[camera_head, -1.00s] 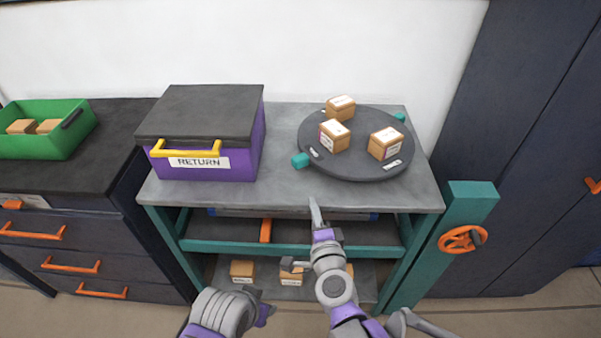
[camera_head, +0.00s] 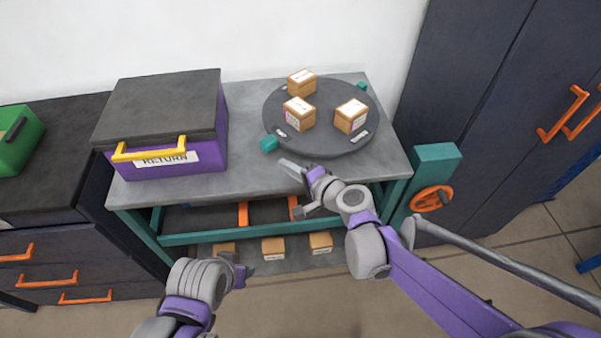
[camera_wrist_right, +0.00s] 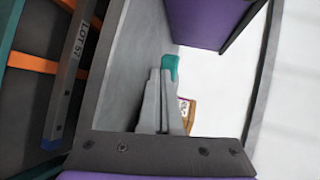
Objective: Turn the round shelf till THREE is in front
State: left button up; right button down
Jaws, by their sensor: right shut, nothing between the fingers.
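The round shelf (camera_head: 325,143) is a dark grey disc on the grey bench top, carrying three small tan boxes (camera_head: 301,83), (camera_head: 299,114), (camera_head: 350,116). White labels sit on its rim, too small to read. Teal knobs stick out at its front left (camera_head: 268,144) and back right (camera_head: 361,86). My right gripper (camera_head: 291,168) is shut and empty, just in front of the front-left knob. In the right wrist view its fingers (camera_wrist_right: 160,95) point at the teal knob (camera_wrist_right: 170,67); I cannot tell if they touch. My left gripper (camera_head: 242,274) hangs low before the bench; its fingers are unclear.
A purple RETURN box (camera_head: 190,160) with a dark lid and yellow handle stands left on the bench. A teal post with an orange wheel (camera_head: 431,198) is at the bench's right. Several small boxes sit on the lower shelf. Bare bench top lies between RETURN box and disc.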

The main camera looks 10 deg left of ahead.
aim_at(266, 151)
pick_arm(q)
jog(key=shift+r, duration=0.1)
pick_arm(e)
jog(key=w+a, duration=0.1)
jog(key=a, duration=0.1)
jog(key=w+a, duration=0.2)
jog(key=shift+w+a+f, duration=0.15)
jog(key=shift+w+f, duration=0.05)
jog(key=shift+w, duration=0.1)
pick_arm(q)
jog(key=shift+w, duration=0.1)
pick_arm(e)
jog(key=shift+a, duration=0.15)
